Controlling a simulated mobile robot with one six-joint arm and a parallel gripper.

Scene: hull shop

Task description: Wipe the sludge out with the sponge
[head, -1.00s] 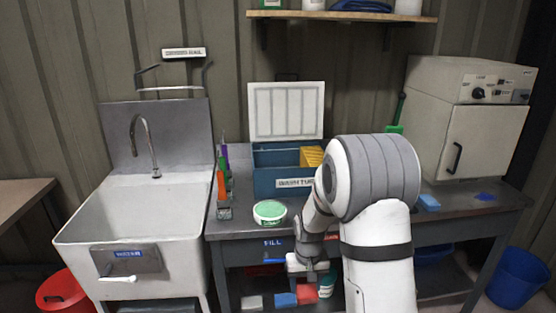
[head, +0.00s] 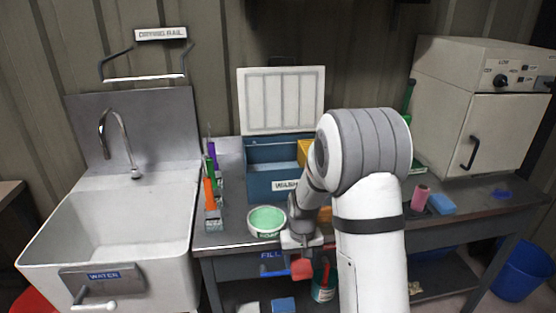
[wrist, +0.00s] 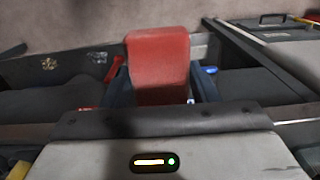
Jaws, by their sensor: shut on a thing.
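My gripper (head: 302,260) is at the front edge of the bench, shut on a red sponge (head: 302,270). In the wrist view the red sponge (wrist: 158,62) stands up between the two dark fingers. The blue wash tub (head: 258,186) stands on the bench behind my gripper, with its pale ribbed lid (head: 281,101) raised against the wall. My arm hides the tub's right part, where something yellow (head: 304,152) shows. I cannot make out any sludge in the tub from here.
A round tub of green paste (head: 267,220) stands on the bench left of my gripper. A white sink (head: 118,222) is at the left. A pink roll (head: 420,197) and a blue block (head: 441,204) lie right of my arm. Another blue block (head: 283,304) is on the lower shelf.

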